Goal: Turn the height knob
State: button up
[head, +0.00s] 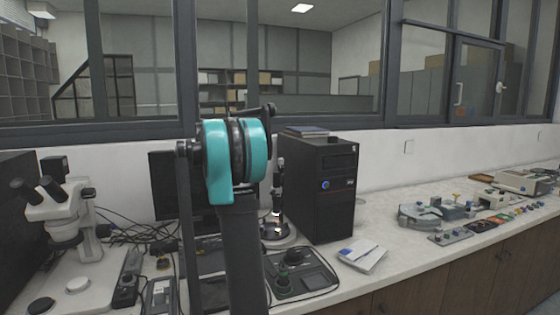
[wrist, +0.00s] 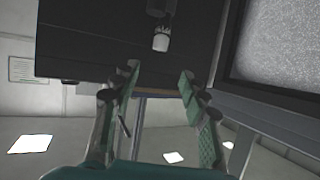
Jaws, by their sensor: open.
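In the wrist view, a small pale ribbed knob (wrist: 161,41) sits at the end of a dark cylindrical stem, in front of a dark panel. I cannot tell for sure that it is the height knob. My gripper (wrist: 159,77) is open and empty, its two fingers pointing toward the knob. The knob lies beyond the fingertips, roughly centred between them, and is not between the fingers. In the head view, a slim upright device (head: 277,200) on a round base stands left of the black computer tower. My arm hides my gripper there.
The black computer tower (head: 322,190) stands close to the device. A control box with knobs (head: 298,272) and a white booklet (head: 362,256) lie in front. A microscope (head: 62,215) is at left, and several small instruments at right. A speckled grey screen (wrist: 280,45) fills the wrist view's right side.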

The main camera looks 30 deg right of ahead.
aim_at(280, 159)
jog(key=x, duration=1.3)
jog(key=shift+d+f, duration=0.2)
jog(key=shift+d, duration=0.15)
grip_shut()
